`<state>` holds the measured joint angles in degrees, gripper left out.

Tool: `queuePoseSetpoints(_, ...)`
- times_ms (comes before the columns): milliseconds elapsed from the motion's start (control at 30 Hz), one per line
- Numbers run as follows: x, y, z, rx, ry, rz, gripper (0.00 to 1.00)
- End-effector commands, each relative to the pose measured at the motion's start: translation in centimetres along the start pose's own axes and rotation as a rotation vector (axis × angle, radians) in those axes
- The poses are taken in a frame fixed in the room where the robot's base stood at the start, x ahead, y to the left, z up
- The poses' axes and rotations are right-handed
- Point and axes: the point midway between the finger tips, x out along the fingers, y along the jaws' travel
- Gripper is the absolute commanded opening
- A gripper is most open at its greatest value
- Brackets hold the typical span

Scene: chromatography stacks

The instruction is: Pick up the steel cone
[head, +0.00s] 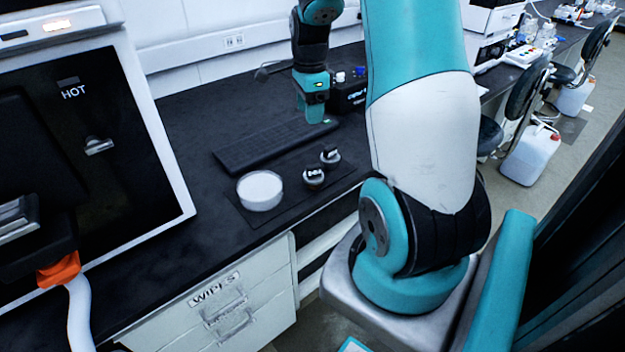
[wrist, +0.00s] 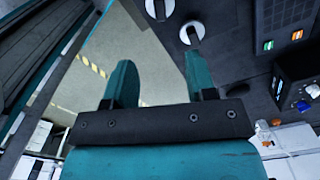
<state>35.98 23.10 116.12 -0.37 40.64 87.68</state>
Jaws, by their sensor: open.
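Two small round metal pieces with dark markings on top, a nearer one (head: 314,177) and a farther one (head: 330,155), stand on a dark mat (head: 246,213) in the head view. Which of them is the steel cone I cannot tell. In the wrist view two round pieces show at the top edge, one (wrist: 158,9) cut off and one (wrist: 192,32) by the tip of the right finger. My gripper (wrist: 160,60) is open with nothing between its fingers; floor shows between them. In the head view my gripper (head: 314,118) is above the bench, behind the pieces.
A white round dish (head: 260,190) stands left of the pieces. A long dark slab (head: 262,147) lies behind them. A black box (head: 347,92) with knobs is at the back. The oven marked HOT (head: 120,120) fills the left. The bench front edge is close.

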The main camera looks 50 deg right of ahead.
Motion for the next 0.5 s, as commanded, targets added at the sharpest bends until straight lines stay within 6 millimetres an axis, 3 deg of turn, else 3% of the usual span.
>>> queuePoseSetpoints(100,1.7,-0.2,-0.8,0.053,0.006,0.008,0.51)
queuePoseSetpoints(500,10.3,0.0,-0.7,0.046,0.005,0.008,0.51)
